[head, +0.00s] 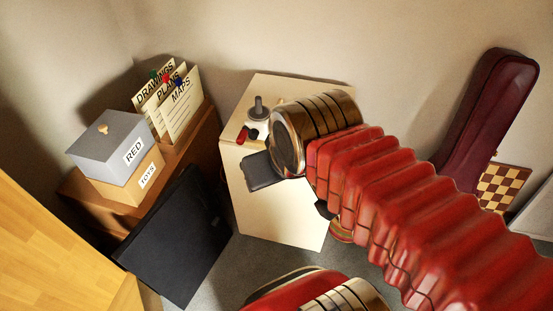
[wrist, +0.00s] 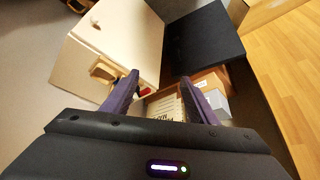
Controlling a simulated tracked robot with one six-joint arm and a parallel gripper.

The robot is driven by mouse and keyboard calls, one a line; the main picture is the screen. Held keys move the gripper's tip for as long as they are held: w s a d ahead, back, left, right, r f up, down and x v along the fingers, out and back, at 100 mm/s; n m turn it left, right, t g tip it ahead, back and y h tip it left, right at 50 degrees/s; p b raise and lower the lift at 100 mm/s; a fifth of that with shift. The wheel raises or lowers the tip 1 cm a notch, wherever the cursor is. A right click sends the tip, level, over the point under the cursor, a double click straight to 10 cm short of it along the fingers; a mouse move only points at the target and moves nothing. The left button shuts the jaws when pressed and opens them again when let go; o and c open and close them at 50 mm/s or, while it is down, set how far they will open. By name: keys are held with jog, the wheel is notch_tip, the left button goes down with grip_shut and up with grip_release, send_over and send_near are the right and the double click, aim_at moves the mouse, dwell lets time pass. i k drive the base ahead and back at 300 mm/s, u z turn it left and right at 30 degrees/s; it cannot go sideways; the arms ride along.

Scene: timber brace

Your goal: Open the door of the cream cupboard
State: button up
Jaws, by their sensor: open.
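The cream cupboard (head: 270,210) stands in the middle of the head view, its pale front facing me; no gap shows at its door. In the wrist view its front (wrist: 130,30) fills the upper left, with a small dark knob (wrist: 97,25) near the left edge. My gripper (wrist: 162,78) is open, its two purple fingers spread with nothing between them. My arm hides the cupboard's right part.
A dark panel (head: 180,240) leans left of the cupboard. Behind it, a brown unit (head: 205,135) holds labelled boxes (head: 118,150) and folders. A maroon case (head: 485,110) and checkered board (head: 503,187) stand right.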

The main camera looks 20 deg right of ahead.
aim_at(285, 212)
jog(key=u, duration=0.25)
jog(key=k, duration=0.65)
jog(key=u, duration=1.15)
